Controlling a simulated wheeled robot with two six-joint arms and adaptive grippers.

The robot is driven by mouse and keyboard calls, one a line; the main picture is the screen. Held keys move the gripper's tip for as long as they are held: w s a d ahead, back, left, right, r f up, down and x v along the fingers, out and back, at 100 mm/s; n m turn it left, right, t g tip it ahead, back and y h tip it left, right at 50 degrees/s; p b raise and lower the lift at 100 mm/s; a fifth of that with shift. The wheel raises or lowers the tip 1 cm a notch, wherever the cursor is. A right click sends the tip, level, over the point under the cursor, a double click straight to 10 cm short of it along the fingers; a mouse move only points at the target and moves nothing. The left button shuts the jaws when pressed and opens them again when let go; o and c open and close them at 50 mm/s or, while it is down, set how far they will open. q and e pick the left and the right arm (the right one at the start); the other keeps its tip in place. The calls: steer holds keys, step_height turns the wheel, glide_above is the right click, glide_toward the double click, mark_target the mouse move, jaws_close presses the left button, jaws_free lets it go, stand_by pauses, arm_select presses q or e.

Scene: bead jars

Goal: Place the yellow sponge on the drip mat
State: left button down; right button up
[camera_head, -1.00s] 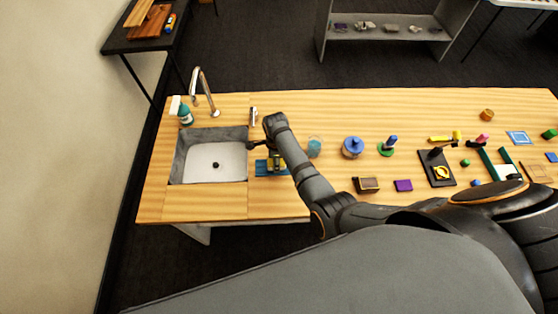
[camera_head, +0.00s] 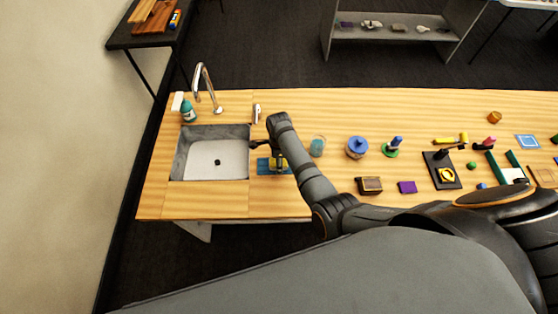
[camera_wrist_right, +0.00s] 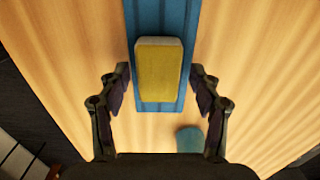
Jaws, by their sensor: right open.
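The yellow sponge (camera_wrist_right: 159,70) lies flat on the blue drip mat (camera_wrist_right: 149,20), within its width and close to one end. In the head view the drip mat (camera_head: 263,166) is on the counter just right of the sink, and the sponge is partly hidden by my right arm. My right gripper (camera_wrist_right: 160,88) is open. Its fingers are on either side of the sponge, with a gap to it on both sides. My left gripper is in neither view.
The sink (camera_head: 215,160) with its tap (camera_head: 207,85) is left of the mat.

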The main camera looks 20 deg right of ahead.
step_height(320, 180, up, 4)
steer(key=p, duration=0.3)
steer(key=shift+f, duration=0.2)
step_height(320, 180, up, 9)
steer(key=shift+f, duration=0.2)
